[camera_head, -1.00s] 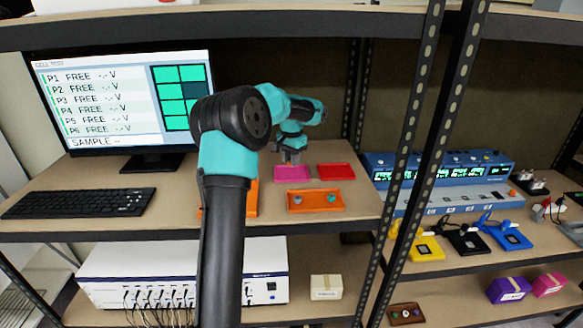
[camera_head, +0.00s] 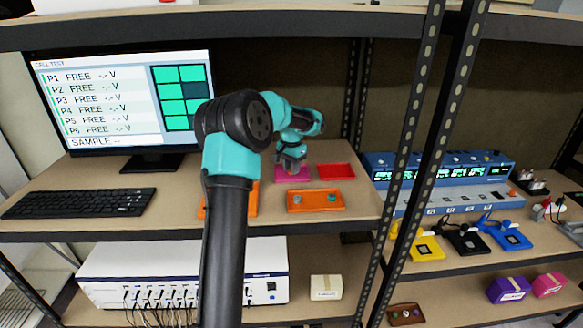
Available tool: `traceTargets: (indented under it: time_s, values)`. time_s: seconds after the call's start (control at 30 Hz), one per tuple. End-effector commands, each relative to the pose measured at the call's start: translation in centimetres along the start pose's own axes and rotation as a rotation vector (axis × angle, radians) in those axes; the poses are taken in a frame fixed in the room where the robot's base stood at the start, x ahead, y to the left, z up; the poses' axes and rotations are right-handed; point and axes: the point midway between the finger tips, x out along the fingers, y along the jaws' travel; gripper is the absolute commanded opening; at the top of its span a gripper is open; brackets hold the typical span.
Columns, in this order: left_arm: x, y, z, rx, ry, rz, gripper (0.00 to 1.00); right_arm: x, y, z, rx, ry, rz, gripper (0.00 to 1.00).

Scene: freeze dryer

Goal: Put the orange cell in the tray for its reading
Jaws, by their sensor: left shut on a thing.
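My left gripper (camera_head: 291,166) hangs just above the magenta tray (camera_head: 305,177) on the shelf. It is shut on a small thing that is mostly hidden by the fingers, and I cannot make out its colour. An orange tray (camera_head: 316,208) in front holds a grey piece (camera_head: 297,199) and a teal piece (camera_head: 332,198). A red tray (camera_head: 336,171) to the right looks empty. Another orange tray (camera_head: 252,203) is partly hidden behind my arm. No orange cell shows clearly. The monitor (camera_head: 125,100) lists P1 to P6 as FREE with no voltage. My right gripper is not in view.
A keyboard (camera_head: 78,202) lies at the left of the shelf. Black rack posts (camera_head: 425,130) stand to the right of the trays. Beyond them are a blue instrument (camera_head: 440,165) and yellow, black and blue boxes. A white unit (camera_head: 130,270) stands on the lower shelf.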

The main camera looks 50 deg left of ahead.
Motion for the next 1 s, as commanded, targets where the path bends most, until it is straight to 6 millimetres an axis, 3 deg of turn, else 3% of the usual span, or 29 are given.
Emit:
traceTargets:
  time_s: [0.13,0.17,0.4,0.77,1.0]
  values:
    - [0.3,0.0,0.0,0.0,-0.001,0.0,0.13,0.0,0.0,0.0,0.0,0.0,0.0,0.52]
    - [0.3,0.0,0.0,0.0,0.0,0.0,0.29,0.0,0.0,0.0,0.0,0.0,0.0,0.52]
    - [0.3,0.0,0.0,0.0,0.0,0.0,0.52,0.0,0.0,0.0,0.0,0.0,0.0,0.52]
    - [-0.2,0.0,0.0,0.0,0.001,-0.001,0.52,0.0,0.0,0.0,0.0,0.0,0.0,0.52]
    - [-3.1,0.0,0.0,-0.001,0.003,-0.001,0.52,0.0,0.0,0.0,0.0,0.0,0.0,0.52]
